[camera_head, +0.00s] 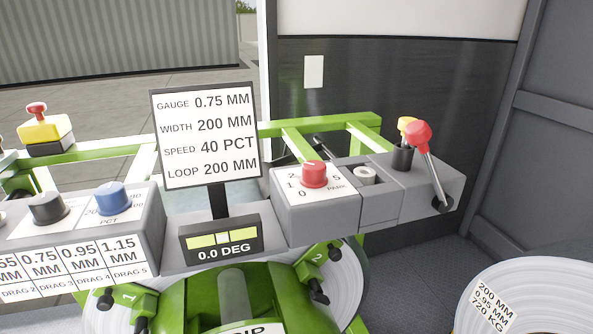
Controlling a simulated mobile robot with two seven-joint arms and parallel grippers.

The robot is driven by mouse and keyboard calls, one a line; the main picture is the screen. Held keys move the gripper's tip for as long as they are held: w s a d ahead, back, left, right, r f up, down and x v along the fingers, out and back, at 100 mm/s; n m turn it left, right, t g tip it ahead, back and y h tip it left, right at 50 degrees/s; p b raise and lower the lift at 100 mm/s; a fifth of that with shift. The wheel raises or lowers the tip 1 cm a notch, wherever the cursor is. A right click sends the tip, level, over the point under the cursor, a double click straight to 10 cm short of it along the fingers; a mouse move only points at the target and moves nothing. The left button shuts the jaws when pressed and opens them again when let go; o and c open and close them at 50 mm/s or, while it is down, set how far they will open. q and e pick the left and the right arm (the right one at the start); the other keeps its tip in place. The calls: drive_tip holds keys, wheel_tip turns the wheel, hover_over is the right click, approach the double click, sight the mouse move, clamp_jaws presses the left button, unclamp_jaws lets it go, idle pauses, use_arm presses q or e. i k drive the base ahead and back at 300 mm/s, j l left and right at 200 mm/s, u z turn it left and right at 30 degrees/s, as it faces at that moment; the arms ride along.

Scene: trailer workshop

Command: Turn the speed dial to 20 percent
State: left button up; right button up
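The blue dial (112,196) stands on a white scale plate marked PCT, on the grey console at the left. A "20" shows at the left of its scale; other numbers are partly hidden by the dial or too small to read. The display sign (205,135) reads gauge 0.75 MM, width 200 MM, speed 40 PCT and loop 200 MM. Neither of my grippers is in view.
A black dial (48,207) sits left of the blue one. A red dial (314,173) and red-knobbed lever (418,135) are on the right console. A yellow-and-red stop button (43,125) stands at the far left. A coil (520,305) is at lower right.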

sight(112, 198)
drive_tip(key=u, duration=1.7)
drive_tip(key=z, duration=0.25)
